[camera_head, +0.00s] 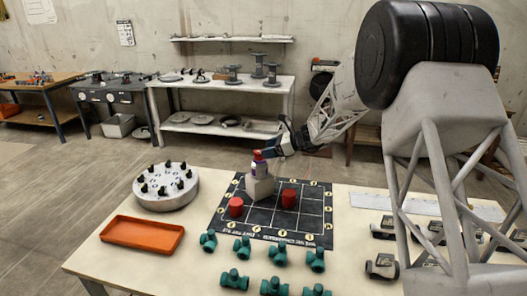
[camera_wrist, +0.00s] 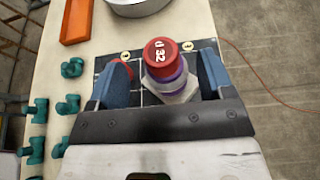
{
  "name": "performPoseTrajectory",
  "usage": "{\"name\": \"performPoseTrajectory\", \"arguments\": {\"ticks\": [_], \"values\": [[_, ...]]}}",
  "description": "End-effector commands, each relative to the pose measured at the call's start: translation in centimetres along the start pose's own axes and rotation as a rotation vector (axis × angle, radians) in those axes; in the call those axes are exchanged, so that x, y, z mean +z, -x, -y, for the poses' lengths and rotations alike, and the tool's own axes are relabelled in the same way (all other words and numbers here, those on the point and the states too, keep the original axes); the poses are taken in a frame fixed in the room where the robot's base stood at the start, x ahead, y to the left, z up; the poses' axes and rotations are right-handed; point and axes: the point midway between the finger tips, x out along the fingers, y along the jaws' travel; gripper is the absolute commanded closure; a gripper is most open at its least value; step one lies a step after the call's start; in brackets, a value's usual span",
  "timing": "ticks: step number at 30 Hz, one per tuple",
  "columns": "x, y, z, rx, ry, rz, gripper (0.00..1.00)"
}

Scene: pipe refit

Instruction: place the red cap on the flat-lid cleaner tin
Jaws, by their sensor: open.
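A red cap (camera_wrist: 160,52) with white print sits on top of a purple-and-white container (camera_wrist: 168,76), which stands on a pale grey block (camera_wrist: 182,92). The same stack shows in the head view, with the red top (camera_head: 258,155), the container (camera_head: 259,169) and the block (camera_head: 259,187) on the black mat. I cannot tell whether this container is the cleaner tin. My gripper (camera_wrist: 163,65) is open, its blue fingers on either side of the stack with gaps visible. It also shows in the head view (camera_head: 272,148). Two more red pieces (camera_head: 236,207) (camera_head: 289,198) stand on the mat.
The gridded black mat (camera_head: 265,222) lies on a pale table. An orange tray (camera_head: 142,234), a round grey holder (camera_head: 166,190) with black knobs, and several green pipe fittings (camera_head: 242,247) surround it. Grey parts (camera_head: 382,266) lie at right, by my arm.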

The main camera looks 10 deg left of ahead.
Motion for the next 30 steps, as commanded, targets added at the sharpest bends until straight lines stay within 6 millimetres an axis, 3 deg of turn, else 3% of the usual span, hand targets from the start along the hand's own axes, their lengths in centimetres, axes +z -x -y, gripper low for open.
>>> {"name": "performPoseTrajectory", "arguments": {"ticks": [6, 15, 30], "values": [[0.0, 3.7, 0.1, -0.003, 0.000, 0.000, 0.26], [-0.1, 7.5, 0.0, -0.001, -0.001, 0.000, 0.26], [-0.1, 8.5, 0.0, 0.001, -0.001, 0.000, 0.26]]}}
